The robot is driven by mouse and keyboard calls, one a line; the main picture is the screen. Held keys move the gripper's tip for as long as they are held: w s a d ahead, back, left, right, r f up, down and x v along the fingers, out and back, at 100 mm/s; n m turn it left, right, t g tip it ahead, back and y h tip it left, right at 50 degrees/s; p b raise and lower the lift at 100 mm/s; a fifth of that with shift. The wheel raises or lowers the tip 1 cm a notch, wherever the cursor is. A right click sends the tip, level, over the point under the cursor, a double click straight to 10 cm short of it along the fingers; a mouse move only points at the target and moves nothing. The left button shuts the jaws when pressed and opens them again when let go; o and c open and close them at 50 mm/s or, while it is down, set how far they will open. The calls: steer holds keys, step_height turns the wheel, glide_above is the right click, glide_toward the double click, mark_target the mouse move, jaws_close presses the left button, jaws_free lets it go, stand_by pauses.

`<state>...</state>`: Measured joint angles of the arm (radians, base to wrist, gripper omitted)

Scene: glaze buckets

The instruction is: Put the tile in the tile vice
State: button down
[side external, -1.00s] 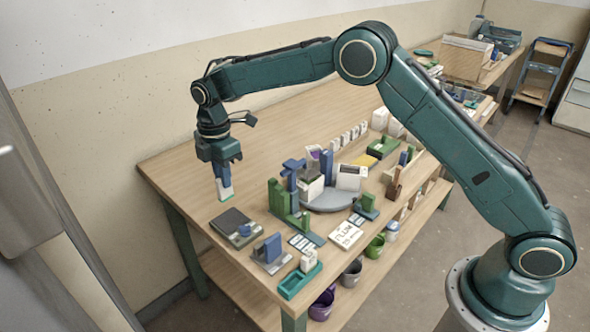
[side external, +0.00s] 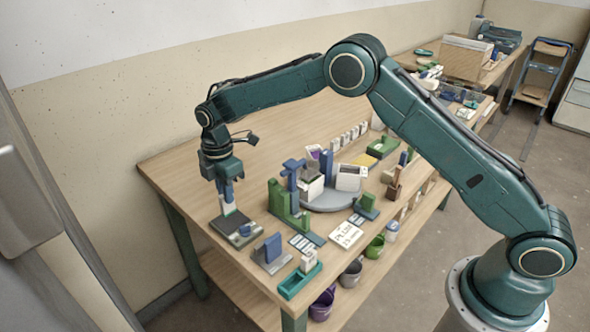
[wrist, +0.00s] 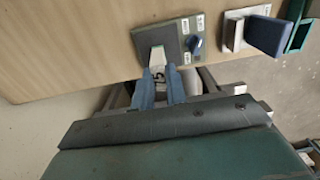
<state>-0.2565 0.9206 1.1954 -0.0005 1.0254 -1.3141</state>
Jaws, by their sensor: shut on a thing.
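My gripper (side external: 226,194) is shut on a small white tile (side external: 229,208) with a teal lower edge. The tile hangs upright below the blue fingers, over the rear part of a dark grey plate (side external: 222,225) with a blue knob; whether it touches the plate I cannot tell. In the wrist view the tile (wrist: 158,57) shows between the fingertips (wrist: 161,74), overlapping the dark plate (wrist: 150,37). A grey base with an upright blue block (side external: 272,247) stands just in front and to the right. Which fixture is the tile vice is not clear.
A green stand (side external: 279,201), a round grey turntable (side external: 332,202) and a white lettered card (side external: 346,235) lie to the right. A teal tray (side external: 291,286) is near the front edge. The table left of and behind my gripper is clear.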

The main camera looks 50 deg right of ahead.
steer(key=shift+f, duration=1)
steer(key=shift+f, duration=0.3)
stand_by(0.5)
steer(key=c, duration=1.3)
jaws_free()
steer(key=shift+c, duration=0.2)
steer(key=shift+r, duration=3.5)
